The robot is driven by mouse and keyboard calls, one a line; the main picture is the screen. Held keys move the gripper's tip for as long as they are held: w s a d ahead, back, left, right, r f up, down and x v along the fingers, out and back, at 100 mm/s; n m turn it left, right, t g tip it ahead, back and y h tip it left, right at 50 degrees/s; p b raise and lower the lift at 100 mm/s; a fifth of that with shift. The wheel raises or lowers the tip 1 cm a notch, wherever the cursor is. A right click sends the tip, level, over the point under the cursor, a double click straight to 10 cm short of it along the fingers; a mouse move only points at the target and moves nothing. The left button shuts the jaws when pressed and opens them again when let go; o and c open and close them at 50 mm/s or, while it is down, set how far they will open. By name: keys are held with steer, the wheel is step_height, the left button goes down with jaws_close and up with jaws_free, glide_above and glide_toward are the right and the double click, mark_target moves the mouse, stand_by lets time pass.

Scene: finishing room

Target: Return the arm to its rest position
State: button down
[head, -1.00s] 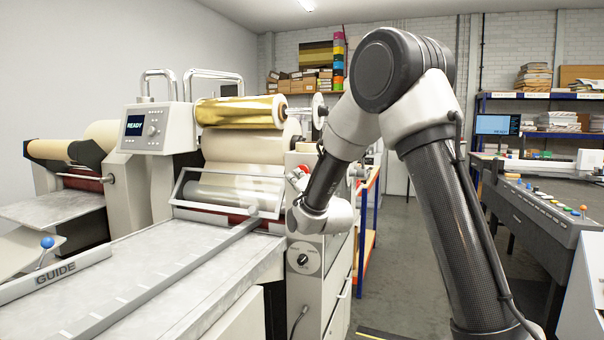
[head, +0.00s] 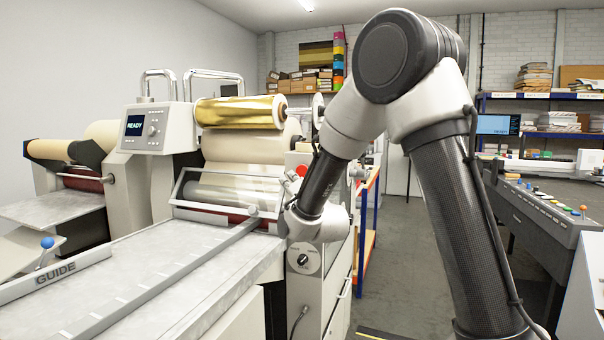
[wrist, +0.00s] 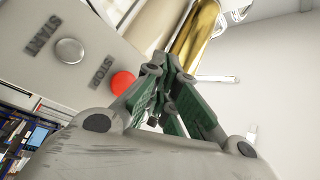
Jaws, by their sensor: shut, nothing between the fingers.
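My gripper (wrist: 167,72) is shut and empty in the wrist view, its green-sided fingers drawn together. In the head view my arm rises at the right, bends at a high dark elbow and comes down to the wrist at the front of the laminating machine (head: 172,195). The fingers are small and hard to make out there. In the wrist view the red STOP button (wrist: 122,82) lies just left of the fingers, and the silver START button (wrist: 69,51) is further left. I cannot tell whether the fingers touch the panel.
The feed table (head: 150,270) with its guide bar lies left of my wrist. A gold foil roll (head: 240,111) and a clear guard (head: 228,190) are close behind it. A control console (head: 545,215) stands at the right. Open floor (head: 395,240) lies between.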

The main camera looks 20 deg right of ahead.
stand_by(0.3)
step_height(320, 180, down, 14)
steer(key=s+a+r+n+g, duration=0.1)
steer(key=s+n+g, duration=0.1)
steer(key=n+g, duration=0.4)
steer(key=s+d+f+n+g, duration=0.2)
steer(key=s+f+g, duration=0.35)
steer(key=s, duration=0.35)
steer(key=s+d+r+g+h, duration=0.1)
steer(key=s+d+r, duration=0.2)
steer(key=s, duration=0.7)
steer(key=s+d+r+n+g+h, duration=0.1)
steer(key=s+d+r+g, duration=0.1)
steer(key=s+d+r, duration=0.2)
steer(key=s+d+r+n+g, duration=0.1)
steer(key=s+d+r, duration=0.2)
steer(key=s+d, duration=0.5)
steer(key=s, duration=0.9)
steer(key=shift+s+d+r+g+h, duration=0.2)
steer(key=shift+s+d+g+h, duration=0.1)
steer(key=shift+g+h, duration=0.1)
